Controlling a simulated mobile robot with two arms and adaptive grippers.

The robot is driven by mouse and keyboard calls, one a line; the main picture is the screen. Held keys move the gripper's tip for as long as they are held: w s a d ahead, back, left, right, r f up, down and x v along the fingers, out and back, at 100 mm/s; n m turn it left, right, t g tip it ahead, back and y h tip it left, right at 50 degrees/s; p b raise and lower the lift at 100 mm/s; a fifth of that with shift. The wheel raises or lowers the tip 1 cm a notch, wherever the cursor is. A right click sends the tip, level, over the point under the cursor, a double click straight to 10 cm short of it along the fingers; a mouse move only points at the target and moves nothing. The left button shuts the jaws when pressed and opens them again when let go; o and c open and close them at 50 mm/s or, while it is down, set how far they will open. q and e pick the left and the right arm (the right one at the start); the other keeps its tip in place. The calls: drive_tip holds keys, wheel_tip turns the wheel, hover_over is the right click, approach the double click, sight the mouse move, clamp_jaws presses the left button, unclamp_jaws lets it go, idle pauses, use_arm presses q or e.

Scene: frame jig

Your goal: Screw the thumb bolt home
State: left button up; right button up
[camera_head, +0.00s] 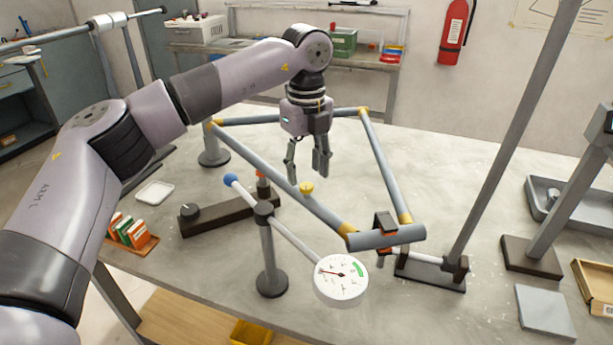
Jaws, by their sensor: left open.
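A yellow knob-headed piece (307,188), which looks like the thumb bolt, stands on the near-left tube of the grey frame (278,179). How deep it sits, I cannot tell. My left gripper (306,172) points down with its fingers apart and nothing between them. It appears just above the yellow head in the picture; the exact gap is unclear. The frame has yellow corner joints, and a thick grey cylinder (386,237) lies at its near corner beside a dark and orange clamp (385,222). My right gripper is not in view.
A round dial gauge (341,279) on a stand (268,255) with a blue-ended rod is close in front of the frame. A tall slanted post (515,130) rises at right. Small boxes (131,231) and a white tray (155,193) lie at left. The tabletop inside the frame looks clear.

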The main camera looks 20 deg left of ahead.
sight(307, 188)
use_arm(q)
drive_tip(key=shift+f, duration=1.4)
drive_tip(key=shift+c, duration=0.3)
clamp_jaws()
